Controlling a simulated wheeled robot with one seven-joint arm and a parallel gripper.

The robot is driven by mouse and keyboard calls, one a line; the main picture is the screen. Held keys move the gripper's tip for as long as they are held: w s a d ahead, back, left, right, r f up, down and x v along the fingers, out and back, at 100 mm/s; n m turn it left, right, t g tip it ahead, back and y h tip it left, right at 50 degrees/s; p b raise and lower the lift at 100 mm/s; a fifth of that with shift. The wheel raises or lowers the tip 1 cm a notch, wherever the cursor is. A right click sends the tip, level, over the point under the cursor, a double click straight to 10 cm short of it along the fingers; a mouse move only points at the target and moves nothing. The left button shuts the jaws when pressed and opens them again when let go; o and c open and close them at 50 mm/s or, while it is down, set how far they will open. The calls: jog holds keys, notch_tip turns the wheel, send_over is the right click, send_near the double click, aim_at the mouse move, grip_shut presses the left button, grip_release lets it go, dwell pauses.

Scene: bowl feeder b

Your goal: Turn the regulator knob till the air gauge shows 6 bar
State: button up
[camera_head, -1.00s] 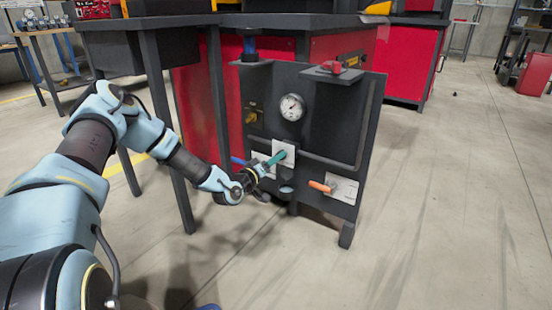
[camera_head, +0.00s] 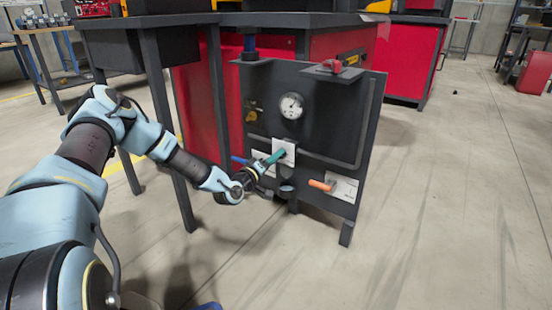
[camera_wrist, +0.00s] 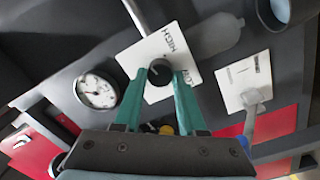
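The regulator knob (camera_wrist: 158,75) is small, round and black, with a light pointer mark, in front of a white label plate (camera_wrist: 160,47). The plate also shows in the head view (camera_head: 289,147). My gripper (camera_wrist: 160,72) has its teal fingertips on both sides of the knob, and they appear to touch it. In the head view my gripper (camera_head: 281,154) reaches the panel, and its fingers hide the knob. The round white air gauge (camera_head: 291,106) sits above it on the dark panel. The gauge shows in the wrist view (camera_wrist: 97,90) too; its figures are too small to read.
A dark table leg (camera_head: 165,130) stands close beside my arm. The floor right of the panel is clear.

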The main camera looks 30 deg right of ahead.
jog(key=o, duration=0.5)
jog(key=shift+c, duration=0.2)
jog(key=p+v, duration=0.3)
jog(key=v, duration=0.7)
jog(key=shift+s+a, duration=0.15)
jog(key=shift+a, duration=0.2)
